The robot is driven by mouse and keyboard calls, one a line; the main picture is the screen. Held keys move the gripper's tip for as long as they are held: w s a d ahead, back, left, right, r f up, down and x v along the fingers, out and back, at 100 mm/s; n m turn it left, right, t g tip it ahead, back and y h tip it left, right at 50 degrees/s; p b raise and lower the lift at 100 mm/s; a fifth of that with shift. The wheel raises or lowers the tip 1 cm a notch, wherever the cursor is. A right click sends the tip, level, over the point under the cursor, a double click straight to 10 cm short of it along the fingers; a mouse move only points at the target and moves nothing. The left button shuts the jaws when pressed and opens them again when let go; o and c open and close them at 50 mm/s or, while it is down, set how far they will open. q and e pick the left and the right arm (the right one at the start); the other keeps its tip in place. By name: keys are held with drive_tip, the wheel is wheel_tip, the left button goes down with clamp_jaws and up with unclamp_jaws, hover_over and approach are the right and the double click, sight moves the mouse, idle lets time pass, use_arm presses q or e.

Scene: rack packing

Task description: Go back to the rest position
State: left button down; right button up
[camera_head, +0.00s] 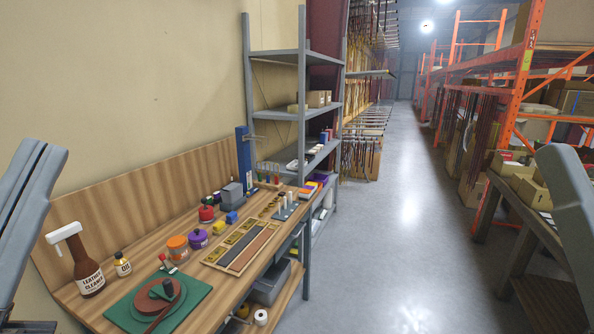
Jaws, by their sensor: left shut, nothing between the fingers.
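My left gripper (43,150) is a grey pair of fingers at the left edge of the head view. It points upward, shut and empty, in front of the wall and clear of the workbench. A grey part of my right arm (568,185) shows at the right edge, but its gripper fingers do not show. Neither arm touches anything that I can see.
A wooden workbench (205,281) holds a brown cleaner bottle (88,273), a green mat (122,317), jars and a tool tray. A grey shelf rack (302,115) stands behind. Orange racking (512,90) and a table (535,225) stand right. The aisle floor (400,240) is clear.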

use_arm(q)
wheel_tip(320, 180, up, 35)
drive_tip(key=s+n+p, duration=0.1)
drive_tip(key=n+p, duration=0.8)
drive_tip(key=p, duration=2.5)
drive_tip(key=shift+a+f+n+y, duration=0.2)
drive_tip(key=shift+a+n+y, duration=0.1)
drive_tip(key=shift+a+y, duration=0.1)
drive_tip(key=c, duration=1.5)
unclamp_jaws()
drive_tip(key=shift+s, duration=0.1)
drive_tip(key=shift+c, duration=0.2)
